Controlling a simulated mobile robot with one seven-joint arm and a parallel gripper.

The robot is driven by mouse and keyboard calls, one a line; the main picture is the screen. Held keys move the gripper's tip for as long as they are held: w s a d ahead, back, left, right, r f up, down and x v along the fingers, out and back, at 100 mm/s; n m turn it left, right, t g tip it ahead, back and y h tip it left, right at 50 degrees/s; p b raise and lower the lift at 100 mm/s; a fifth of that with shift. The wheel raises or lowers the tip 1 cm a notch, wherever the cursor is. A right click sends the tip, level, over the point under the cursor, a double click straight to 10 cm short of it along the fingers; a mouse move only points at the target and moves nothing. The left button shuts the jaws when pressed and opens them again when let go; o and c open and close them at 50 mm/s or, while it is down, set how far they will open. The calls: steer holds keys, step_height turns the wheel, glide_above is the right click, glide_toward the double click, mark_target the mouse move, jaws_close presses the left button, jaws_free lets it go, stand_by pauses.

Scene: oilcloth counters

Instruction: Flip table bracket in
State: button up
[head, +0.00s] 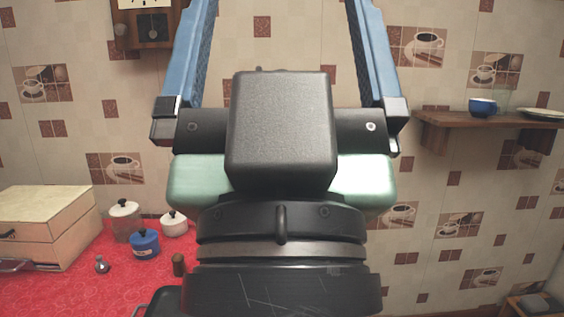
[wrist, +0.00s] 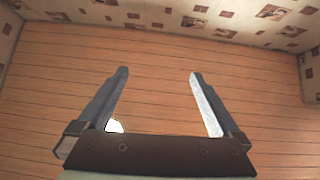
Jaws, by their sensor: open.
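My gripper (head: 281,6) points upward in the middle of the head view, its two blue fingers spread wide apart with nothing between them. The finger tops run out of the picture. In the wrist view the open fingers (wrist: 158,74) stand against a wooden plank surface, apparently the ceiling. No table bracket can be made out in either view. A table covered in red oilcloth (head: 60,292) shows at the lower left of the head view. My gripper and wrist hide the middle of the scene.
A wall shelf (head: 440,118) with a blue bowl (head: 482,107) is at right. A clock (head: 150,25) hangs upper left.

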step_height(320, 180, up, 12)
steer(key=p, duration=1)
steer(key=shift+r, duration=0.15)
